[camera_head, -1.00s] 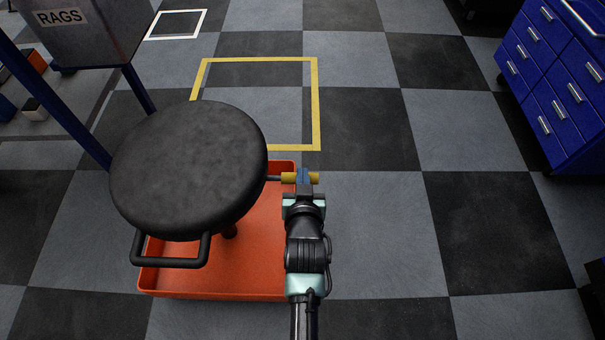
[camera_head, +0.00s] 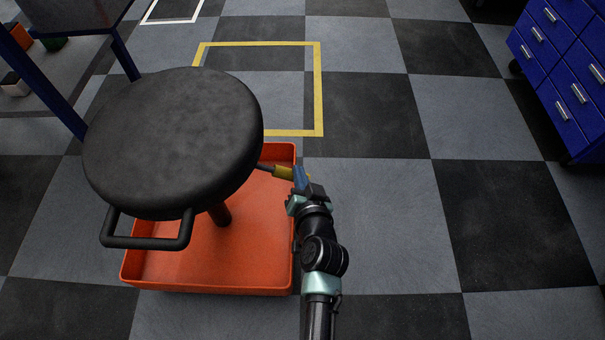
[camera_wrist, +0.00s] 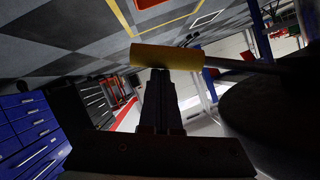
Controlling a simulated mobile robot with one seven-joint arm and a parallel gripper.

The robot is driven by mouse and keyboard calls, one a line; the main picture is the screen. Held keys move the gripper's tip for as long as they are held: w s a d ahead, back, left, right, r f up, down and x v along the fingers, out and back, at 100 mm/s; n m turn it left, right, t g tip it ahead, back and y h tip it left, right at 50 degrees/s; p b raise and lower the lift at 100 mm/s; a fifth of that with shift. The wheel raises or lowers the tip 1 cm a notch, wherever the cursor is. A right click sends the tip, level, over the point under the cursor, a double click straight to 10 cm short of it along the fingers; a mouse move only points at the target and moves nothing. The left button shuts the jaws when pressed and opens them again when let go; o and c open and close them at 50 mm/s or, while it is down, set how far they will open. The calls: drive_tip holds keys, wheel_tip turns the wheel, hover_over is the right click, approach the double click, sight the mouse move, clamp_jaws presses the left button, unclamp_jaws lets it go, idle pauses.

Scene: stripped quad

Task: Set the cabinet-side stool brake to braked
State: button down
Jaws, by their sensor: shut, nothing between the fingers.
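The stool has a round black seat (camera_head: 175,140), a black loop handle (camera_head: 148,243) at its front and an orange tray-like base (camera_head: 255,250). A lever with a yellow grip (camera_head: 283,173) sticks out from under the seat on the right, toward the blue cabinet (camera_head: 565,65). The grip also shows in the wrist view (camera_wrist: 165,56), with its dark rod running right to the stool. My gripper (camera_head: 299,180) is shut and empty, its fingertips (camera_wrist: 158,76) right at the grip; whether they touch is unclear. The lever's root is hidden under the seat.
A yellow floor square (camera_head: 320,90) lies behind the stool. A dark bin on blue posts (camera_head: 125,60) stands at the upper left. The checkered floor between the stool and the cabinet is clear.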

drive_tip(key=shift+a+f+b, duration=0.3)
drive_tip(key=shift+f+b, duration=0.05)
drive_tip(key=shift+f, duration=0.4)
drive_tip(key=shift+s+f, duration=0.1)
